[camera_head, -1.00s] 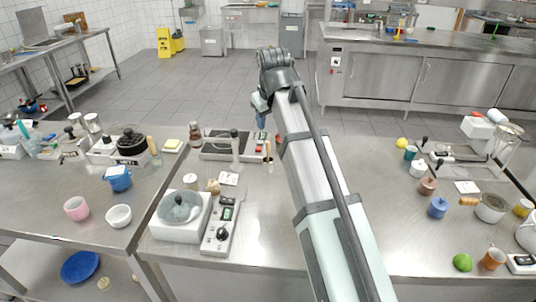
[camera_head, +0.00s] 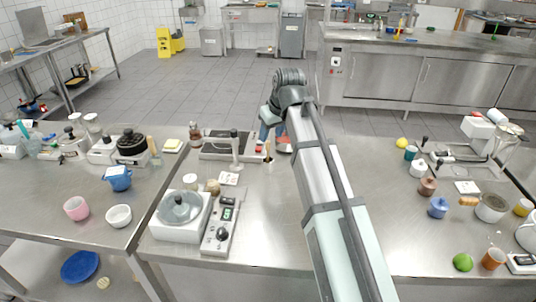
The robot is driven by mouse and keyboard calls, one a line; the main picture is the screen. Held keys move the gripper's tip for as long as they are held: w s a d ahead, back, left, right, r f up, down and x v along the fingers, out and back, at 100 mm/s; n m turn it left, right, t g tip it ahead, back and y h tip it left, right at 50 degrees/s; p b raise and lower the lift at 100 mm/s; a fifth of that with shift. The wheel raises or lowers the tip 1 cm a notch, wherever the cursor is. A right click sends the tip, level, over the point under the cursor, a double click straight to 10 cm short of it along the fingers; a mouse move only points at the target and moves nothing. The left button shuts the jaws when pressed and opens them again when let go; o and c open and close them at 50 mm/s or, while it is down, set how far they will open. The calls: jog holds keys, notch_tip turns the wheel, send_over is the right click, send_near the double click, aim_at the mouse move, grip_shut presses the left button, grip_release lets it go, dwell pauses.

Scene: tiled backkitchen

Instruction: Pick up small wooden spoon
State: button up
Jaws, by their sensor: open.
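A thin, light wooden utensil (camera_head: 268,153) stands upright near the back edge of the middle counter, right of the cooking plate. It may be the small wooden spoon; its lower end is too small to make out. Another wooden handle (camera_head: 152,145) stands beside the black pot on the left, and its head is unclear. My gripper (camera_head: 266,133) is open, above the back edge of the counter, just behind and above the upright utensil and apart from it. The fingers are small and partly hidden by my wrist.
A reddish object (camera_head: 284,147) sits close to my gripper, partly behind my arm.

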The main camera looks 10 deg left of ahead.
aim_at(268, 141)
jog(key=shift+x, duration=2.9)
grip_shut()
